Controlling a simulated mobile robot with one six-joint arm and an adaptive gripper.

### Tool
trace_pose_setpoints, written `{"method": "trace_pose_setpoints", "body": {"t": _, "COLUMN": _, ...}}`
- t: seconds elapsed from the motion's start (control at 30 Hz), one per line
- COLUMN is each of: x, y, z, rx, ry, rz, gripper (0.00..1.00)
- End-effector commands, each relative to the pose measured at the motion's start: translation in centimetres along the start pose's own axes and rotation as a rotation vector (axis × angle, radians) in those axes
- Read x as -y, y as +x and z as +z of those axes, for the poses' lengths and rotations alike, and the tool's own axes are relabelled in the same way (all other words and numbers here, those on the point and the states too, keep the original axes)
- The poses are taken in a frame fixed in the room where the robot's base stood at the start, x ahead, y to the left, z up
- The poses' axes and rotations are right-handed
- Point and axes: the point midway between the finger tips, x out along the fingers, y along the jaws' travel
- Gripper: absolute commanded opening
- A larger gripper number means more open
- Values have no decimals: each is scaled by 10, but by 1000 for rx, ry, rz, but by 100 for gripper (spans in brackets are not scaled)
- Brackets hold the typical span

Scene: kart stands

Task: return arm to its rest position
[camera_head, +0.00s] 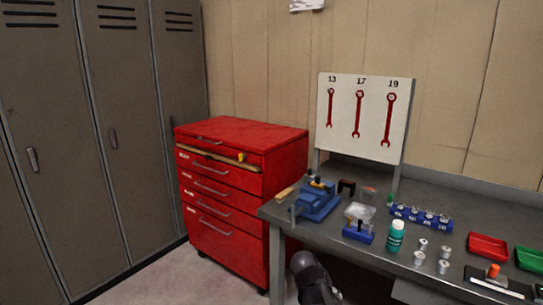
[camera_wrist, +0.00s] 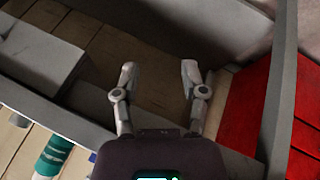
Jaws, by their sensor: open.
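My gripper (camera_wrist: 158,72) is open in the wrist view, its two grey fingers apart with nothing between them. Beyond the fingertips lies a brown, plank-like surface, bordered by grey beams or edges. I cannot tell how far it is from the fingers. In the head view a dark, rounded part, probably of my arm, shows low in front of the workbench (camera_head: 352,253). The fingers cannot be made out there.
A red tool cabinet (camera_head: 222,232) stands left of the bench, its top drawer slightly open. The bench bears a blue vise (camera_head: 318,203), a teal bottle (camera_head: 396,237), a red tray (camera_head: 488,247) and a wrench board (camera_head: 345,140). Grey lockers (camera_head: 110,190) stand left. Floor before the cabinet is clear.

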Motion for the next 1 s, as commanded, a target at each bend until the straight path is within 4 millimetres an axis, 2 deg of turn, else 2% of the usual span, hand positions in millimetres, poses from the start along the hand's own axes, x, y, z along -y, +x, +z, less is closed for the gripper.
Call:
{"method": "trace_pose_setpoints", "body": {"t": 0.03, "x": -7, "y": 4, "z": 15, "rx": 46, "ry": -29, "rz": -41, "gripper": 55}}
{"method": "trace_pose_setpoints", "body": {"t": 0.2, "x": -12, "y": 10, "z": 49, "rx": 163, "ry": -136, "rz": -196, "gripper": 55}}
{"method": "trace_pose_setpoints", "body": {"t": 0.5, "x": -14, "y": 7, "z": 83, "rx": 249, "ry": -251, "rz": -390, "gripper": 55}}
{"method": "trace_pose_setpoints", "body": {"t": 0.7, "x": -15, "y": 3, "z": 99, "rx": 276, "ry": -308, "rz": -498, "gripper": 55}}
{"method": "trace_pose_setpoints", "body": {"t": 1.0, "x": -26, "y": -22, "z": 87, "rx": 274, "ry": -309, "rz": -495, "gripper": 55}}
